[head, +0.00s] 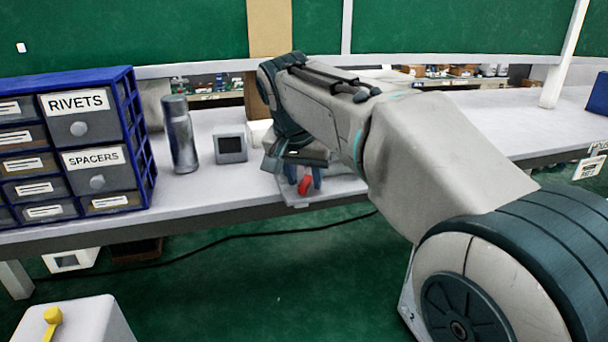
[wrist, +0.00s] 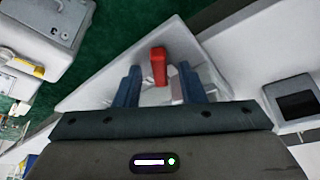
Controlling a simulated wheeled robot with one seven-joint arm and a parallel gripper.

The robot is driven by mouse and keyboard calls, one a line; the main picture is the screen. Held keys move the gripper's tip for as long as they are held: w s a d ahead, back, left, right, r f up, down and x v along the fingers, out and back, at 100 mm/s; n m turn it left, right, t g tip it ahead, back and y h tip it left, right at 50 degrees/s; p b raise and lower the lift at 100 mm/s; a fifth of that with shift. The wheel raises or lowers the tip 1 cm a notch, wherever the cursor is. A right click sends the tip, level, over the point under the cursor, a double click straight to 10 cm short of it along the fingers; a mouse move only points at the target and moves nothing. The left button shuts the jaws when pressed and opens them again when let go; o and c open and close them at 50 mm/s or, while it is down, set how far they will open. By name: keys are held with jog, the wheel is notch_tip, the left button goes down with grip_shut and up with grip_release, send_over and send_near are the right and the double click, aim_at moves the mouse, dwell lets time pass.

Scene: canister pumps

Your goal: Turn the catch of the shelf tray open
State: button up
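The shelf tray (head: 342,189) is a light grey tray at the front edge of the bench, below my gripper. It also shows in the wrist view (wrist: 92,96). Its red catch (head: 305,185) stands up as a short lever; in the wrist view the red catch (wrist: 158,66) appears between my fingers. My gripper (wrist: 160,70) is open, with its two blue fingers apart and a visible gap on each side of the catch. In the head view my gripper (head: 304,172) points down over the tray. I cannot tell how deep the fingers reach around the catch.
A metal cylinder (head: 181,136) and a small box with a dark screen (head: 231,149) stand left of my gripper. A blue drawer cabinet (head: 131,140) is farther left. The bench (head: 205,185) is clear in front of the cylinder.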

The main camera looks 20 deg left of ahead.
grip_shut()
dwell(0.3)
jog(key=m+p, duration=0.1)
jog(key=m, duration=0.1)
jog(key=m+h, duration=0.1)
jog(key=m, duration=0.1)
jog(key=m+h+p, duration=0.1)
jog(key=shift+w+a+r+m+g+p, duration=0.1)
jog(key=shift+a+r+m+g+p, duration=0.05)
jog(key=shift+a+m+g+p, duration=0.2)
jog(key=m+p, duration=0.1)
jog(key=m, duration=0.1)
jog(key=m+g+h+p, duration=0.1)
jog(key=m, duration=0.2)
jog(key=shift+w+h, duration=0.1)
jog(key=shift+h, duration=0.2)
jog(key=shift+m+g+p, duration=0.25)
jog(key=shift+p, duration=0.1)
